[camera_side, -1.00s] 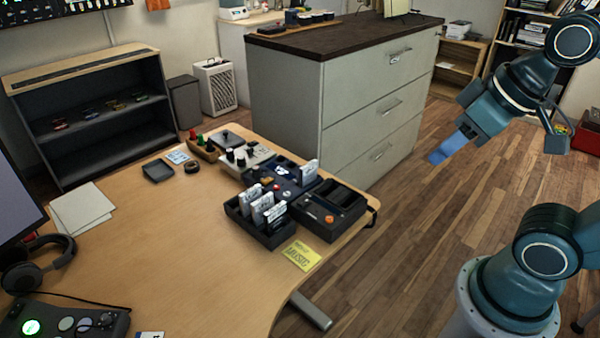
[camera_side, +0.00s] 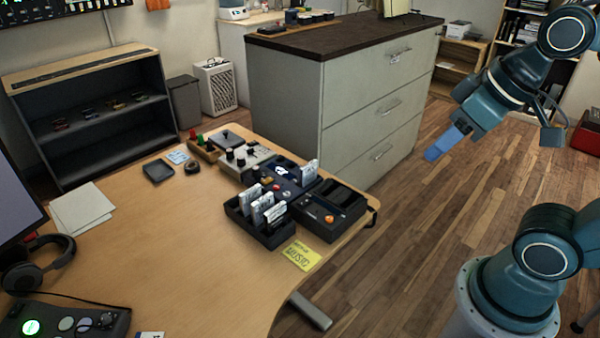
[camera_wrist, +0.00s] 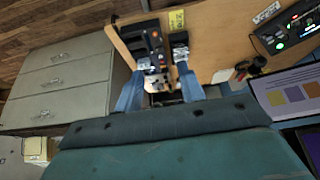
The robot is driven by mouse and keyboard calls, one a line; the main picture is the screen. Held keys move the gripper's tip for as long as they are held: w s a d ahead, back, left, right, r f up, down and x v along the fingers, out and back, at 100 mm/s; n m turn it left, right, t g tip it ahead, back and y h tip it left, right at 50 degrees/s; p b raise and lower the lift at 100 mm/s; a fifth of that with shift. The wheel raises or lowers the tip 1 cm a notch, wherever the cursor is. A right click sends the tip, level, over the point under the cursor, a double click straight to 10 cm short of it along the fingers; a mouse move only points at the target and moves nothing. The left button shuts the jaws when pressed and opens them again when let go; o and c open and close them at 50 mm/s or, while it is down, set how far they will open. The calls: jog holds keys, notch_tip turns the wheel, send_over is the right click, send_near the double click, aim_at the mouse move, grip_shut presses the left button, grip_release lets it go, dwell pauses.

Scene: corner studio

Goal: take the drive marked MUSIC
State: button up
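Several white drives (camera_side: 263,208) stand upright in a black slotted holder (camera_side: 268,238) near the desk's right edge. One more white drive (camera_side: 310,172) stands in a dark blue device just behind. The drives' labels are too small to read, so I cannot tell which is marked MUSIC. A yellow note (camera_side: 302,255) with handwriting that seems to read MUSIC lies in front of the holder; it also shows in the wrist view (camera_wrist: 176,19). My gripper (camera_side: 436,150) is in the air right of the desk, well away from the drives. Its blue fingers are apart and empty in the wrist view (camera_wrist: 161,90).
A black open case (camera_side: 335,208) with an orange knob is right of the holder. Knobbed units (camera_side: 245,155) stand behind. A grey drawer cabinet (camera_side: 345,110) rises beyond the desk. The desk's middle (camera_side: 170,240) is clear; headphones (camera_side: 40,262) lie left.

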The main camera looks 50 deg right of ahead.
jog(key=w+a+r+n+g, duration=0.1)
jog(key=w+r+n, duration=0.3)
jog(key=w, duration=0.7)
jog(key=n+g+y, duration=0.1)
jog(key=n+g, duration=0.4)
jog(key=n, duration=0.9)
send_over(251, 189)
jog(key=d, duration=0.1)
notch_tip(251, 189, down, 24)
jog(key=shift+s+d+r, duration=0.15)
jog(key=f, duration=0.5)
jog(key=a+f, duration=0.1)
jog(key=f, duration=0.2)
jog(key=shift+f, duration=0.25)
